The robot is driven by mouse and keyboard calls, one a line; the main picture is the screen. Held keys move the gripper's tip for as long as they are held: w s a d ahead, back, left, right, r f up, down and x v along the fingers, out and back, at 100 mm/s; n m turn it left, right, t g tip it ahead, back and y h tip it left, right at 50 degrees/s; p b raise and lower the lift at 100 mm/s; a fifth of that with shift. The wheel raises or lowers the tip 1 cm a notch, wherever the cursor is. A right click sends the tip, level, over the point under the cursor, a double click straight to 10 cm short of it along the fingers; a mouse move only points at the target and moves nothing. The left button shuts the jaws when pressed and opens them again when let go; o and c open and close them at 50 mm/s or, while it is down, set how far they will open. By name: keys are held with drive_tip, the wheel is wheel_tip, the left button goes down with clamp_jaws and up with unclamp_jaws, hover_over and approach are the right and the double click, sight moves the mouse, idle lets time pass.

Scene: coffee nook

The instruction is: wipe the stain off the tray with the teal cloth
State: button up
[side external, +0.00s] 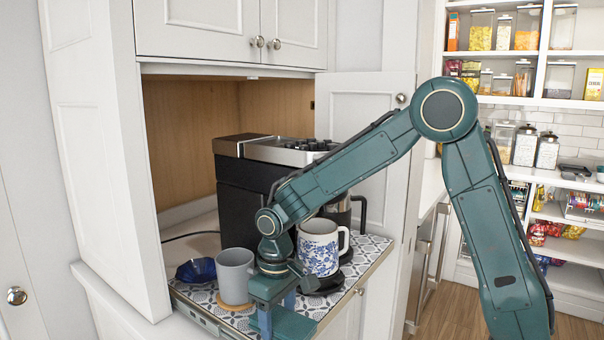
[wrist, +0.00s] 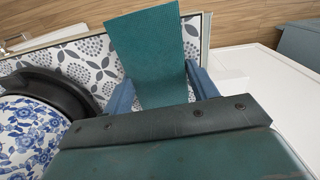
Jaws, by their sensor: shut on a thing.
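My gripper (side external: 277,308) is low over the front edge of the patterned tray (side external: 360,262), its blue fingers shut on the teal cloth (side external: 293,325). In the wrist view the cloth (wrist: 148,50) is a flat teal piece between the two fingers (wrist: 160,92), sticking out past them. It lies over or close above the tray's grey-and-white leaf pattern (wrist: 80,68); I cannot tell whether it touches. No stain shows in either view; the cloth, gripper and mugs hide parts of the tray.
A grey mug (side external: 235,277) stands left of my gripper, with a dark blue bowl (side external: 196,270) beyond. A blue-flowered mug (side external: 319,250) stands close on the right, also in the wrist view (wrist: 25,135). A black coffee machine (side external: 243,205) fills the back.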

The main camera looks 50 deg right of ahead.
sight(300, 309)
drive_tip(key=shift+d+f, duration=0.1)
drive_tip(key=shift+d, duration=3.4)
drive_tip(key=shift+a, duration=3.85)
drive_tip(key=shift+r, duration=4.15)
